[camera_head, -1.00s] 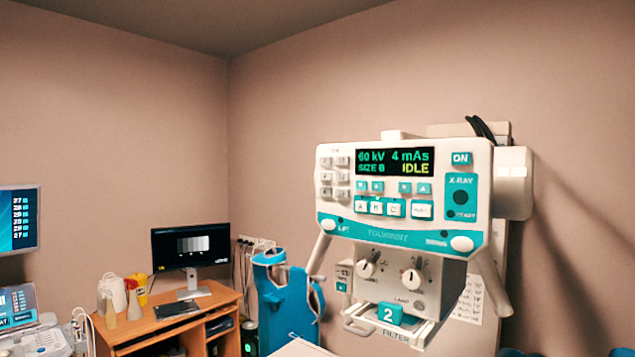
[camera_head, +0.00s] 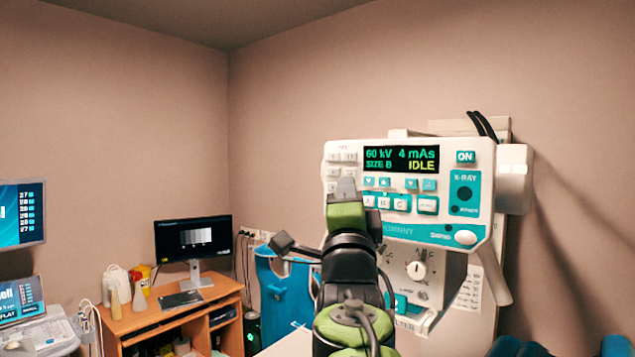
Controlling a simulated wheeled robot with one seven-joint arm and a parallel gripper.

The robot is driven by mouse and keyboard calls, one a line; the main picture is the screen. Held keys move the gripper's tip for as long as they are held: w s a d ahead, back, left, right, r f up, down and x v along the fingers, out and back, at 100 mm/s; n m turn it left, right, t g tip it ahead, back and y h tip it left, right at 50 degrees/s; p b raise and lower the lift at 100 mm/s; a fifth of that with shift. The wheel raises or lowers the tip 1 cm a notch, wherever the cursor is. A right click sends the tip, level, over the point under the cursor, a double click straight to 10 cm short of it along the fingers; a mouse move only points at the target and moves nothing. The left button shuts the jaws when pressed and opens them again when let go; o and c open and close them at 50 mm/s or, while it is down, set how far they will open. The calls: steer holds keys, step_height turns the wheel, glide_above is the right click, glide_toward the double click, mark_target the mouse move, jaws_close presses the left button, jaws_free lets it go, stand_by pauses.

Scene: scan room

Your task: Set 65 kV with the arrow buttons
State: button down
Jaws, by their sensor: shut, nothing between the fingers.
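The X-ray unit's control panel (camera_head: 478,152) faces me on the right. Its display (camera_head: 401,159) reads 60 kV, 4 mAs, SIZE B, IDLE. Below the display is a row of small teal arrow buttons: two on the left (camera_head: 377,182) and two on the right (camera_head: 421,184). My gripper (camera_head: 346,186) is shut and empty, pointing up in front of the panel's left side, just left of the left arrow pair. Whether it touches the panel cannot be told. My arm hides the panel's lower left part.
White lettered buttons (camera_head: 398,203) lie under the arrow buttons. The ON button (camera_head: 465,157) and X-RAY section (camera_head: 464,194) are at the right. A wooden desk (camera_head: 160,316) with a monitor (camera_head: 193,240) stands at the left, beside a blue apron (camera_head: 284,290).

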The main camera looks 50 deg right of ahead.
mark_target(385, 182)
steer(key=shift+w+d+p, duration=0.2)
steer(key=shift+d+p, duration=1.5)
steer(key=shift+d, duration=2.8)
steer(key=shift+f, duration=0.1)
steer(key=shift+d, duration=0.45)
